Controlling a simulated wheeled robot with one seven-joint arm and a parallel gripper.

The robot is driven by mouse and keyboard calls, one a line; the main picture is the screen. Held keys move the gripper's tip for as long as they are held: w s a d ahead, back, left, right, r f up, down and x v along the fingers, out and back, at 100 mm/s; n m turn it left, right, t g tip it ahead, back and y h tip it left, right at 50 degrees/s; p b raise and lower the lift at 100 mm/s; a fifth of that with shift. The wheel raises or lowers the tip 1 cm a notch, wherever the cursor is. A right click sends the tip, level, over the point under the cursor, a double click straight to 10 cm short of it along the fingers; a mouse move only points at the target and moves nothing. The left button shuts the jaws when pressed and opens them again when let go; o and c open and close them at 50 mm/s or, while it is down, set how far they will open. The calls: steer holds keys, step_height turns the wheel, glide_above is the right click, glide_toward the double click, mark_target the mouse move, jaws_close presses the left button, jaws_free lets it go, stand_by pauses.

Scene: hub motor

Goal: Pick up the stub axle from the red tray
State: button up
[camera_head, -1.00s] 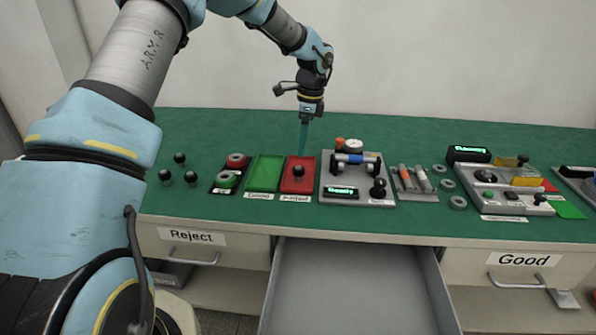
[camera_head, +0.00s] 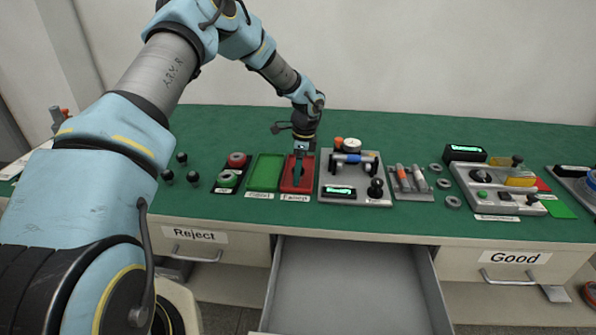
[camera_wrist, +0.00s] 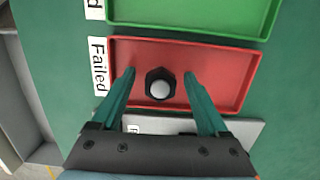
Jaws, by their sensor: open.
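The stub axle (camera_wrist: 160,84) stands in the red tray (camera_wrist: 222,97) in the wrist view, with a dark hex-shaped body and a pale round top. In the head view the red tray (camera_head: 308,177) lies on the green bench, and the axle is mostly hidden behind my gripper. My gripper (camera_wrist: 160,80) is open, with one teal finger on each side of the axle and visible gaps between. In the head view my gripper (camera_head: 298,180) points down over the red tray. Whether the fingertips touch the tray floor cannot be told.
The green tray (camera_head: 265,173) lies left of the red tray. A grey fixture plate (camera_head: 335,201) with a display stands close on the right. Several black-knobbed parts (camera_head: 181,158) stand at the left. An open drawer (camera_head: 350,280) is below the bench front.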

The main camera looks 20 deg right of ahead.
jaws_close()
stand_by(0.6)
